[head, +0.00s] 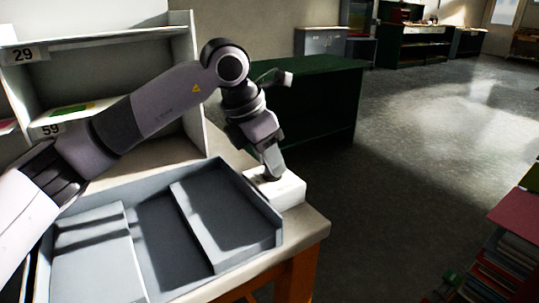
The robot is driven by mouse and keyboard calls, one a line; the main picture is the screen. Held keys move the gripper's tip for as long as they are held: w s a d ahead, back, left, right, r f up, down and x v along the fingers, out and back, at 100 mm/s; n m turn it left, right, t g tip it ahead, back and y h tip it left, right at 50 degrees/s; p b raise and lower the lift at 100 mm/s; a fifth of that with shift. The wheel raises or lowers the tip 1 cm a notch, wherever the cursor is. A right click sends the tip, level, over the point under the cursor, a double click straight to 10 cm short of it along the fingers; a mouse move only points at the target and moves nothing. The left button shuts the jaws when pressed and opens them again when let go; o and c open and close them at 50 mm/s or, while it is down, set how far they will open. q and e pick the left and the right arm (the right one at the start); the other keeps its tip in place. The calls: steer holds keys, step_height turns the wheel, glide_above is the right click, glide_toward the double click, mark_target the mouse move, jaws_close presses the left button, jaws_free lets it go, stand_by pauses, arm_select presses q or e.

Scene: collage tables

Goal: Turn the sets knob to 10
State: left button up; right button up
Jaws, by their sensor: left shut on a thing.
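A small white box (287,191) sits on the table at its right corner, just beyond the grey tray. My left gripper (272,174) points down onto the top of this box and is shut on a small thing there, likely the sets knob. The fingers hide the knob, so I cannot read its setting or any marks around it. My right gripper is out of view.
A grey tray (272,232) with raised compartments fills the front of the table (312,226). A shelf labelled 29 and 59 (193,60) stands behind at left. A dark green bench (335,66) is beyond. Books (500,265) are at lower right, with open floor between.

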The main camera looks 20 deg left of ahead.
arm_select(q)
steer(key=m+p, duration=0.2)
steer(key=m, duration=0.1)
steer(key=shift+w+r+g+h, duration=0.1)
steer(key=shift+r+g+h, duration=0.1)
steer(key=shift+g+h, duration=0.2)
steer(key=shift+m+g+p, duration=0.3)
steer(key=shift+m+p, duration=0.5)
steer(key=shift+p, duration=0.1)
steer(key=shift+m+g+h+p, duration=0.35)
steer(key=shift+m+p, duration=0.35)
steer(key=shift+m, duration=0.3)
steer(key=shift+w+a+f+m+g+p, duration=0.1)
steer(key=shift+m+g+p, duration=0.2)
steer(key=shift+m, duration=0.4)
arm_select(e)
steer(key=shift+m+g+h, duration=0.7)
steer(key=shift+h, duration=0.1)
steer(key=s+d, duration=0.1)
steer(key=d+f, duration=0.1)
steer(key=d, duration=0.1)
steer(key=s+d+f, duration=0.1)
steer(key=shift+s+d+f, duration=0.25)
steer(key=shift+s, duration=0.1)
